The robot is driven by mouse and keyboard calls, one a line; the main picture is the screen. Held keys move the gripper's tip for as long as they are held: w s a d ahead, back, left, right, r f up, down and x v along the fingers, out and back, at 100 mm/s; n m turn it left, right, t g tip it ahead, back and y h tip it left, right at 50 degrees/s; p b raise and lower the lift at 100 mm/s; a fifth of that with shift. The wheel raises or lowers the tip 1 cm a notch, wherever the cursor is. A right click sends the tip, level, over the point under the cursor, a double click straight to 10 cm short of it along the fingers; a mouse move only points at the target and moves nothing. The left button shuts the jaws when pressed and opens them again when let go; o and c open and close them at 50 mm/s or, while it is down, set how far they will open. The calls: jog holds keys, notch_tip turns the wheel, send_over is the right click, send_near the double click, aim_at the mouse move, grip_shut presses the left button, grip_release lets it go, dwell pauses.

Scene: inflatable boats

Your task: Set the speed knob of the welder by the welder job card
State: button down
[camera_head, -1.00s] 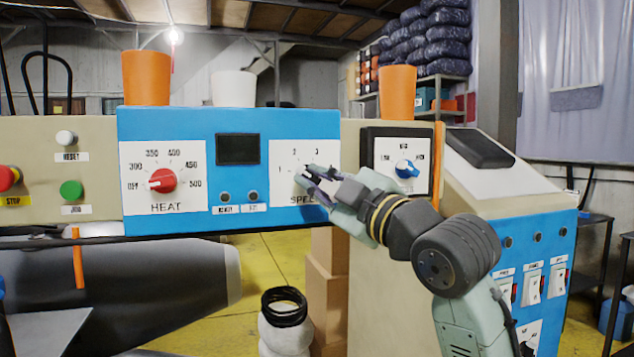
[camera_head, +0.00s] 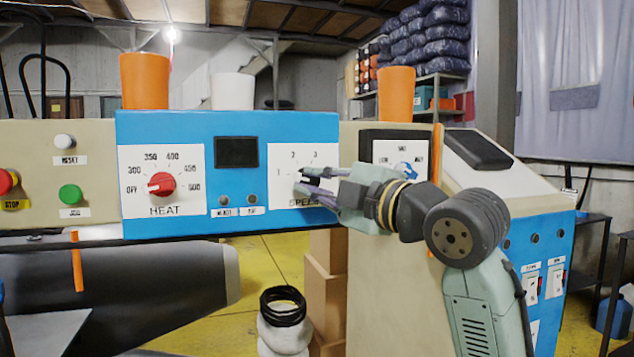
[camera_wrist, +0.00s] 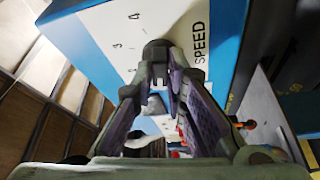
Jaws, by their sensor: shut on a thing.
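The welder's blue panel (camera_head: 225,120) faces me with a white SPEED dial plate (camera_head: 285,160) at its right. The numbers 1, 2 and 3 show on the plate in the head view; 3 and 4 show in the wrist view. The dark speed knob (camera_wrist: 156,50) sits between my fingertips in the wrist view. My gripper (camera_head: 307,183) is shut on this knob, coming from the right. The fingers hide most of the knob in the head view, and I cannot tell its setting. I cannot make out a job card.
A red HEAT knob (camera_head: 161,185) is left on the same panel. A blue knob (camera_head: 404,169) is to the right, partly behind my gripper. Orange cups (camera_head: 145,82) and a white cup (camera_head: 233,90) stand on top. Stop and green buttons (camera_head: 70,195) are far left.

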jog(key=c, duration=1.6)
grip_release()
jog(key=v, duration=1.2)
